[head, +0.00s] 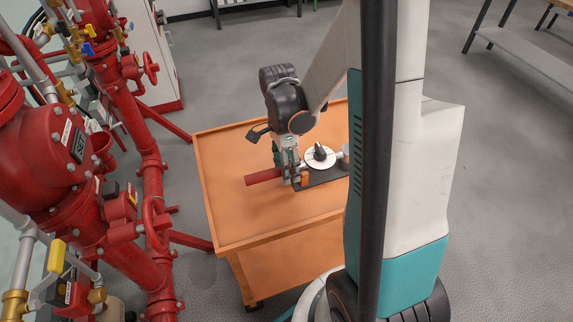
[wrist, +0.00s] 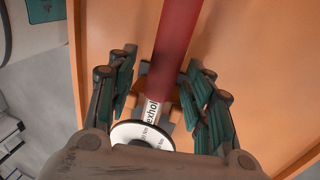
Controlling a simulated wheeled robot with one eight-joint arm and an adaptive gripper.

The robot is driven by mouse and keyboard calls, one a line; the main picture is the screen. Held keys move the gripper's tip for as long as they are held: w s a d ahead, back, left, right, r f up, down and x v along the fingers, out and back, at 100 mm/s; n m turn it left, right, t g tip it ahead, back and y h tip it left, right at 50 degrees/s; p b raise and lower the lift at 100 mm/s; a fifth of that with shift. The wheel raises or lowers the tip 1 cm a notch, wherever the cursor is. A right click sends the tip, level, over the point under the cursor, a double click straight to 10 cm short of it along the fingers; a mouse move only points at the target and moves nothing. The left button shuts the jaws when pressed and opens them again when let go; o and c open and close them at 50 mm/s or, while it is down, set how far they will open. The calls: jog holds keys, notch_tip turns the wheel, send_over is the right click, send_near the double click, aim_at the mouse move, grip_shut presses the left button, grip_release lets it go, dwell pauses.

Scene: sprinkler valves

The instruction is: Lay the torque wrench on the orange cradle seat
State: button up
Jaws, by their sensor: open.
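The torque wrench has a red handle (head: 262,176) pointing left and a white round dial (head: 320,157) with a dark knob. In the wrist view its red grip (wrist: 178,40) runs away from me, with the labelled shaft and dial nearer. An orange cradle seat (head: 304,179) shows on a dark base plate (head: 325,174) under the shaft. The wrench lies along the plate; whether it touches the seat is hidden. My gripper (head: 292,178) is open, pointing down over the wrench. In the wrist view its fingers (wrist: 163,80) stand apart, one on each side of the shaft.
An orange cart (head: 230,215) with a raised rim carries the plate; its top is bare in front and at the left. Red sprinkler pipes and valves (head: 110,220) stand close at the left. A grey bench (head: 530,60) is at the far right.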

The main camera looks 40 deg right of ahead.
jog(key=v, duration=1.2)
dwell(0.4)
jog(key=w+a+r+n+t+y, duration=0.1)
jog(key=w+a+r+n+t, duration=0.45)
jog(key=a+n, duration=0.35)
jog(key=s+a+n+t, duration=0.1)
jog(key=s+n+t, duration=0.1)
jog(key=s+n, duration=0.4)
jog(key=s+a+r+n+t+h, duration=0.1)
jog(key=s+a+n+t, duration=0.1)
jog(key=s+n, duration=0.4)
jog(key=shift+s+a+r+h, duration=0.25)
jog(key=shift+s+h, duration=0.05)
jog(key=shift+s, duration=0.45)
